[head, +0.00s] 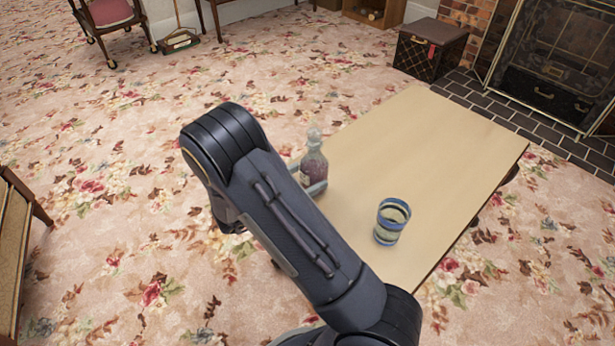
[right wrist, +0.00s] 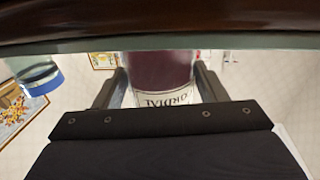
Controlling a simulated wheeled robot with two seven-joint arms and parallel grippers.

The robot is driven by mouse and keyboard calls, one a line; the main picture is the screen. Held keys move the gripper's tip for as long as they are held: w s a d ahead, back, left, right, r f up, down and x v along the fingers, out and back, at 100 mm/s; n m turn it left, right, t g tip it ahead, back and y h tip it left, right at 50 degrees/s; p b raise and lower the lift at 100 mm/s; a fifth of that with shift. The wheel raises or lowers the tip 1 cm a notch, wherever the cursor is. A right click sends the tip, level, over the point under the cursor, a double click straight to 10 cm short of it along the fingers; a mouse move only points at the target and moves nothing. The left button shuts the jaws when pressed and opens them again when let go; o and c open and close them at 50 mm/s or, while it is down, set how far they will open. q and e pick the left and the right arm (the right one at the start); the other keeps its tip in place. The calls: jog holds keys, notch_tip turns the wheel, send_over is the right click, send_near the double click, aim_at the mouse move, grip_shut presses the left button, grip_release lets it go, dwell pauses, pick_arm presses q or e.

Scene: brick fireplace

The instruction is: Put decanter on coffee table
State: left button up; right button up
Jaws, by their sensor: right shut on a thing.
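The decanter (head: 314,163), a clear bottle with dark red contents and a pale label, stands upright at the left edge of the pale wooden coffee table (head: 440,150) in the head view. My right gripper (head: 312,184) is shut on it, largely hidden behind my own arm. In the right wrist view the decanter (right wrist: 160,72) sits between the two fingers (right wrist: 158,88), with its label upside down. The table edge (right wrist: 160,25) runs across the top there. I cannot tell whether the decanter's base touches the tabletop. My left gripper is not in view.
A blue-rimmed glass (head: 392,221) stands on the table right of the decanter. The table's far half is bare. A dark box (head: 430,50) and the fireplace (head: 555,55) lie beyond it. Open flowered carpet (head: 110,180) spreads to the left.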

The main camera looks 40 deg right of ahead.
jog(key=shift+f, duration=0.15)
jog(key=o, duration=1.5)
